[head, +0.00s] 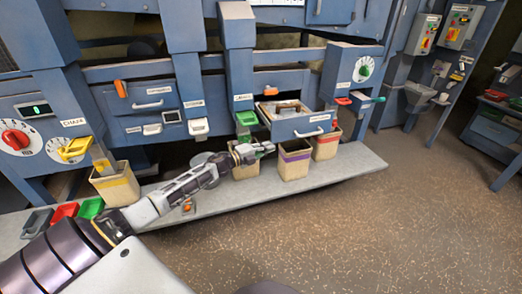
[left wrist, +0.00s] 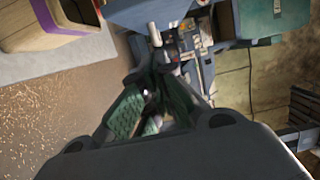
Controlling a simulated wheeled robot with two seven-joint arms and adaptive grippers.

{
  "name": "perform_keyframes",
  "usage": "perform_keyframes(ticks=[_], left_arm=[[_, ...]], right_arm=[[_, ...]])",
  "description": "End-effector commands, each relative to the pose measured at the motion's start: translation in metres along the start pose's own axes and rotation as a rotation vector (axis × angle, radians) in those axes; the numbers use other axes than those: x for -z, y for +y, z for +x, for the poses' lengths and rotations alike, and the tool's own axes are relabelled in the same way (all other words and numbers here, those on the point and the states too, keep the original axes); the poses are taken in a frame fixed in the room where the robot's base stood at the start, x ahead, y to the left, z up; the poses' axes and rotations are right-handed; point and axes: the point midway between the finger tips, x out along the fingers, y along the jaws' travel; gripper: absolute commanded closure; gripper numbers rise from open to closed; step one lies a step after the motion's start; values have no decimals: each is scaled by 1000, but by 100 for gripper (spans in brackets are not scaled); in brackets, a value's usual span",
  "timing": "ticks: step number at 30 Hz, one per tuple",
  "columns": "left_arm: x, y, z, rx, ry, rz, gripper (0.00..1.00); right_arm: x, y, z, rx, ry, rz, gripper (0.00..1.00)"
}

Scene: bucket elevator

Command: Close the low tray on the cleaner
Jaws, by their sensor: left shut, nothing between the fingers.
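The low tray (head: 300,127) is a blue drawer with a pale handle, pulled out from the cleaner (head: 215,95); its open top shows pale and brown contents. My left gripper (head: 266,147) is shut and empty, just below and left of the tray front in the head view. I cannot tell whether it touches the tray. In the left wrist view, the fingers (left wrist: 152,78) with green pads come together, and blue machine parts (left wrist: 140,14) lie beyond them. My right gripper is not in view.
Buckets stand on the grey ledge under the machine: a purple-striped one (head: 293,162), a red-striped one (head: 326,146), a green-striped one (head: 246,170) partly behind my gripper, and another (head: 117,187) at left. The speckled floor (head: 350,230) in front is clear.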

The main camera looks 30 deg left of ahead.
Motion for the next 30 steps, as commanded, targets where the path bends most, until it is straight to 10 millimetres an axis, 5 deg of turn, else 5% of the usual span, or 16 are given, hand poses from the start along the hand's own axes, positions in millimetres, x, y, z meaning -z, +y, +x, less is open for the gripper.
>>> perform_keyframes(ticks=[15,30], left_arm=[[0,0,-30,0,1,1,100],[0,0,-32,0,1,1,100]], right_arm=[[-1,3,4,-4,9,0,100],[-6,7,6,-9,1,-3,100]])
